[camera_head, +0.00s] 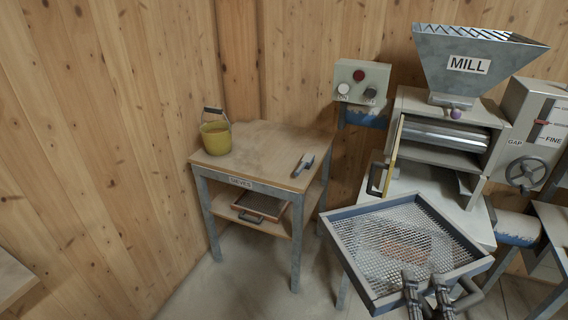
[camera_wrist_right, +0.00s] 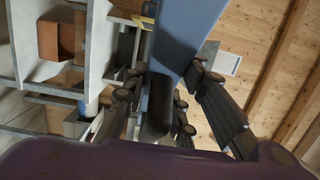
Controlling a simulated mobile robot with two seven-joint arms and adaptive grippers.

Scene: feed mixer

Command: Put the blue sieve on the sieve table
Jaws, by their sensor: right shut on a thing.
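The blue sieve (camera_head: 345,232), a square blue frame with a metal mesh, is held up in front of the mill in the head view. My right gripper (camera_head: 428,283) is shut on its near edge. In the right wrist view, the fingers (camera_wrist_right: 160,100) close around a dark grip below the sieve's blue side (camera_wrist_right: 188,35). The sieve table (camera_head: 262,137), labelled "SIEVES", stands left of the sieve, apart from it. My left gripper is not in view.
On the table's lower shelf lies another sieve (camera_head: 262,206) with a reddish-brown frame. The middle and front of the tabletop are clear.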

